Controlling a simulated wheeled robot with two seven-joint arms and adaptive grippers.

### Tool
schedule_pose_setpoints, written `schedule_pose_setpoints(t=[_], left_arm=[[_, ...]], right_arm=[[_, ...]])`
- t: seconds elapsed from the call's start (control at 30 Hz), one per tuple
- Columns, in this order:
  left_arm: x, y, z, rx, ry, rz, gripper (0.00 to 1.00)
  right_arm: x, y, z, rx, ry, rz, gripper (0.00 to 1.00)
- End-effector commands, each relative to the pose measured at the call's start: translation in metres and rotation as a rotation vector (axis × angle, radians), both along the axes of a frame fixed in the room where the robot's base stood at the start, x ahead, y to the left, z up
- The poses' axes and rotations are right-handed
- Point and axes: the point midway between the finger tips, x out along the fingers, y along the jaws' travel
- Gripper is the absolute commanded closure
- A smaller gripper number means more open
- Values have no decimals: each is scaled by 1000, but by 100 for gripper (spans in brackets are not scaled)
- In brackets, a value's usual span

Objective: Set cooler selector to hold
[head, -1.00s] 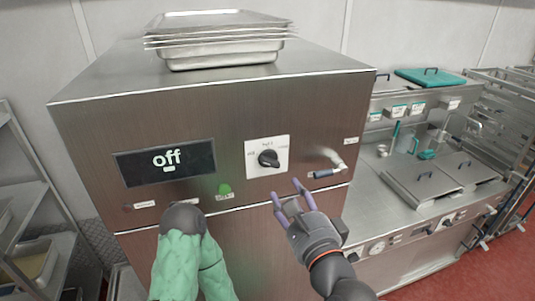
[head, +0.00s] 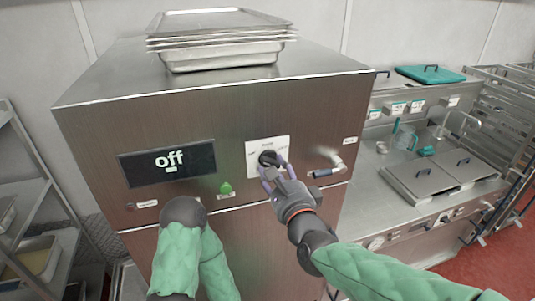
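The cooler selector is a black knob (head: 268,158) on a white plate (head: 281,142) on the front of the steel cabinet (head: 100,100). The dark display (head: 142,172) to its left reads "off". My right gripper (head: 274,165) is at the knob, its two purple fingers apart, one on each side of the knob's lower part. I cannot tell whether they touch it. The fingers and hand partly cover the plate, and the knob's setting is hard to read. My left arm shows at lower left, but its gripper is not visible.
A green button (head: 226,188) sits left of my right gripper. A handle (head: 328,171) sticks out to its right. Stacked steel trays (head: 220,55) lie on the cabinet. A counter with lidded wells (head: 420,183) stands at right, a shelf rack (head: 35,215) at left.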

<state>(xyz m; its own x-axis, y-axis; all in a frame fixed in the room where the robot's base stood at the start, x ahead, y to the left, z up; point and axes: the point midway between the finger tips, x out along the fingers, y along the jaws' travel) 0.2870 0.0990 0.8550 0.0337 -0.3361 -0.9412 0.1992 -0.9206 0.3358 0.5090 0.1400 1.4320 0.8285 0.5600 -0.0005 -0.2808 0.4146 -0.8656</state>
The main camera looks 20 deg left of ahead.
Motion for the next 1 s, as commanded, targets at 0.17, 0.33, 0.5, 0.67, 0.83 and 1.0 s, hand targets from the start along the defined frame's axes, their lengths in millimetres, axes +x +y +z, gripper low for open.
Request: schedule_pose_setpoints(t=[0.17,0.33,0.5,0.67,0.83,1.0], left_arm=[[0,0,-1,0,0,0,100],[0,0,-5,0,0,0,100],[0,0,-10,0,0,0,100],[0,0,-10,0,0,0,100],[0,0,-10,0,0,0,100],[0,0,-10,0,0,0,100]], right_arm=[[2,1,0,-1,-1,0,54],[5,3,-1,1,-1,-1,54],[9,6,-1,0,-1,-1,54],[11,7,0,0,-2,0,54],[11,7,1,0,-1,-1,71],[10,7,0,0,-1,-1,100]])
